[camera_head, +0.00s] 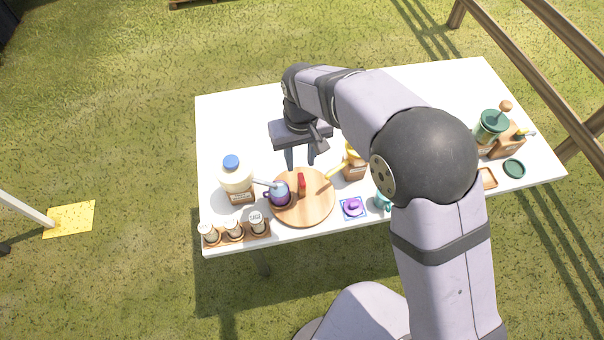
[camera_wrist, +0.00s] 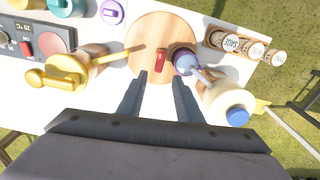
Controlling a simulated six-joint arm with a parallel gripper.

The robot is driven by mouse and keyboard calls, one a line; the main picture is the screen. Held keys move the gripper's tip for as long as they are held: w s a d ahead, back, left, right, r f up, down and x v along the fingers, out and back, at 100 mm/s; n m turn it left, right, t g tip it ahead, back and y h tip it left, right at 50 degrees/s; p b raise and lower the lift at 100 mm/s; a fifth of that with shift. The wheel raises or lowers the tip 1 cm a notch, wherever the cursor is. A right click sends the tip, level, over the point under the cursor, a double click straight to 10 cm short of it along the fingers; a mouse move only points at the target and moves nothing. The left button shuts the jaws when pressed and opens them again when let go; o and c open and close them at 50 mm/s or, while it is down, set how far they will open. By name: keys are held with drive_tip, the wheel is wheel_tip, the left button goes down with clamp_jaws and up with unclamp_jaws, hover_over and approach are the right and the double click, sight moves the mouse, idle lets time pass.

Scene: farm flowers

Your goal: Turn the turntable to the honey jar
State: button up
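The turntable (camera_head: 304,207) is a round pale wooden disc near the table's front edge; it also shows at the top of the wrist view (camera_wrist: 150,30). A red upright piece (camera_head: 301,185) stands on it. A purple pot (camera_head: 279,195) with a light stick is at its left edge. A wooden-coloured stick (camera_head: 337,171) reaches from its right side to a yellow-topped jar (camera_head: 355,168). I cannot read which jar holds honey. My gripper (camera_head: 300,159) is open and empty, behind the turntable. In the wrist view its fingertips (camera_wrist: 159,82) point towards the red piece (camera_wrist: 160,59), apart from it.
A pale jar with a blue lid (camera_head: 236,178) stands left of the turntable. Several labelled shakers (camera_head: 233,230) sit in a rack at front left. A purple item (camera_head: 353,206) and a teal pot (camera_head: 383,199) lie to the right. The back left of the white table (camera_head: 230,120) is clear.

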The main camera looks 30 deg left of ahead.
sight(302, 179)
drive_tip(key=shift+r+m, duration=0.3)
drive_tip(key=shift+r, duration=0.1)
drive_tip(key=shift+s+d, duration=0.2)
drive_tip(key=shift+d, duration=0.15)
drive_tip(key=shift+f+p, duration=1.3)
drive_tip(key=shift+f, duration=2.4)
drive_tip(key=shift+c, duration=0.3)
clamp_jaws()
